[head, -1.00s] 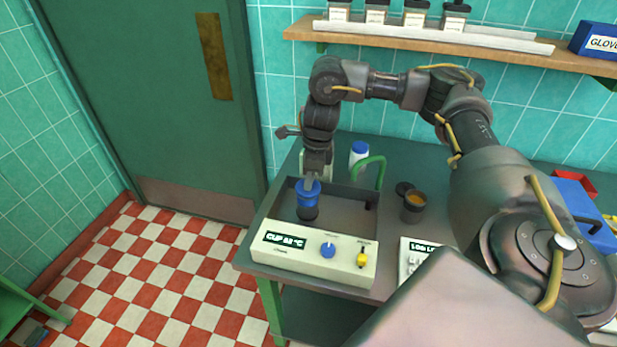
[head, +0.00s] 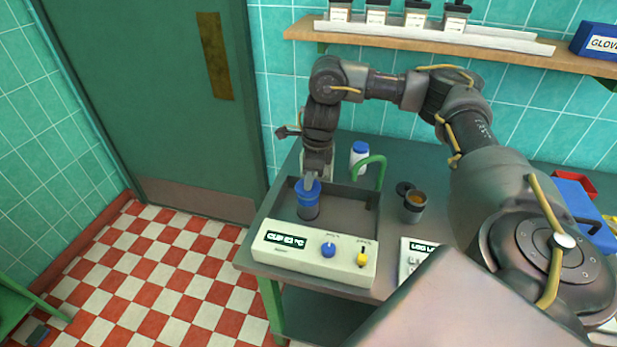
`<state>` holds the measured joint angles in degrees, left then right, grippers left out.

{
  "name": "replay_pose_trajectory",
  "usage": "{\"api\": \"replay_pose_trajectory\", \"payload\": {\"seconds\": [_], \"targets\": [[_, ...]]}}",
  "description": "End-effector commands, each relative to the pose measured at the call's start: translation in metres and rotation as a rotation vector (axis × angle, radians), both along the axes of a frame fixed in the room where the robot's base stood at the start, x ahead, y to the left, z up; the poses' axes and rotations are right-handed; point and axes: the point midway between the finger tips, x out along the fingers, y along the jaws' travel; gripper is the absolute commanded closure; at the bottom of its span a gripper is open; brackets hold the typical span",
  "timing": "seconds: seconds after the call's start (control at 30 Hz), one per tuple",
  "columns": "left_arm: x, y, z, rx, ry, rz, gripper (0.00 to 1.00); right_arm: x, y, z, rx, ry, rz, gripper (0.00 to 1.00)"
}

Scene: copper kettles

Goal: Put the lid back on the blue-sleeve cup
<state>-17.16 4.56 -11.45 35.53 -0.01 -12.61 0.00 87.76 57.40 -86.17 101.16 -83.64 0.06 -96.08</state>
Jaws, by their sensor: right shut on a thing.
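My right gripper (head: 312,178) reaches down over the dark open basin (head: 345,197) and is shut on the blue-sleeve cup (head: 308,203). The cup is upright inside the basin's left part; the gripper hides part of its top, and I cannot tell whether it touches the basin floor. My left gripper is not in view.
The basin's front panel (head: 290,258) has a cup-temperature display, a blue knob and a yellow switch. A white bottle with a blue cap (head: 359,158) stands behind. A blue case (head: 583,215) is at right.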

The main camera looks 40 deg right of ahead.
Motion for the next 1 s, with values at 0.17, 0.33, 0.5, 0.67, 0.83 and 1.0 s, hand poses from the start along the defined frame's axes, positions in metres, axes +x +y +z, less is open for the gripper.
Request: {"api": "replay_pose_trajectory", "payload": {"seconds": [0.17,0.33,0.5,0.67,0.83,1.0], "targets": [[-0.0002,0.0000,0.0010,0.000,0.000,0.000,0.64,0.0000,0.0000,0.0005,0.000,0.000,0.000,1.00],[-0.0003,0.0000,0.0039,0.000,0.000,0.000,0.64,0.0000,0.0000,0.0011,0.000,0.000,0.000,1.00],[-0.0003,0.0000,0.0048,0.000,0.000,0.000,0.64,0.0003,0.0002,0.0008,0.001,-0.001,0.000,1.00],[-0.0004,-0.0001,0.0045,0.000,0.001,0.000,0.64,0.0002,0.0002,0.0004,0.001,-0.001,0.000,1.00],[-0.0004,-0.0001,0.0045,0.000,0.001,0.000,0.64,0.0002,0.0002,0.0004,0.000,0.000,0.000,1.00],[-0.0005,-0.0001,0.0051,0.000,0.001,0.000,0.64,-0.0001,0.0002,-0.0007,0.001,0.001,0.000,1.00]]}}
